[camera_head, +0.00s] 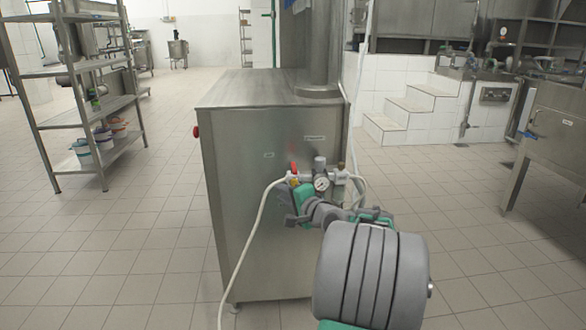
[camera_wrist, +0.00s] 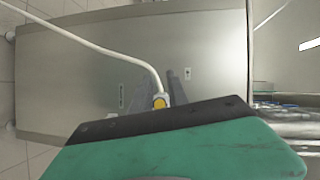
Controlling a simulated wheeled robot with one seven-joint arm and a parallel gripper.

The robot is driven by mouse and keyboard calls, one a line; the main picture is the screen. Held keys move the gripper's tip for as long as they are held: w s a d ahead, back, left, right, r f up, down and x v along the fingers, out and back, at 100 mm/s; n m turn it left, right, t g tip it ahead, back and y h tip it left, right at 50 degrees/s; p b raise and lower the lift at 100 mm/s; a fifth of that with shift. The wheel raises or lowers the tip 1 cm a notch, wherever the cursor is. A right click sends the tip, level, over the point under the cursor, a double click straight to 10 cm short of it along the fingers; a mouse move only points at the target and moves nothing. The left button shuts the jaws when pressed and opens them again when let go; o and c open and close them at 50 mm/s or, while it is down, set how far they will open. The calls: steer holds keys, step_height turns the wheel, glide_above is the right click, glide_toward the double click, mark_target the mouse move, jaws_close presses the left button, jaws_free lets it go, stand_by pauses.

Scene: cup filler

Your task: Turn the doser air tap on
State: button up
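The air tap has a red lever (camera_head: 293,168) standing up above a yellow fitting (camera_head: 296,181). It sits at the left end of the valve and gauge assembly on the steel cabinet's front. My gripper (camera_head: 284,203) is close to the tap, just below and in front of it, with its fingers apart. Contact with the lever cannot be made out. The red lever is not visible there.
The steel cabinet (camera_head: 250,115) fills the middle. A white hose (camera_head: 246,245) hangs from the tap to the floor. A round pressure gauge (camera_head: 321,183) is just right of the tap. A red button (camera_head: 196,131) is on the cabinet's left side. Shelving (camera_head: 120,100) stands left; tiled floor is clear between.

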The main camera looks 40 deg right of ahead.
mark_target(294, 168)
steer(key=s+d+r+m+t+h, duration=0.1)
steer(key=s+d+r+m+h, duration=0.15)
steer(key=d, duration=0.35)
steer(key=x, duration=0.2)
steer(key=b+x, duration=0.1)
steer(key=x, duration=0.1)
steer(key=b+x, duration=0.1)
steer(key=x, duration=0.1)
steer(key=shift+w+d+r, duration=0.15)
steer(key=shift+w+r, duration=0.15)
steer(key=shift+w, duration=0.1)
steer(key=shift+w+d+r, duration=0.1)
steer(key=shift+w, duration=0.3)
jaws_close()
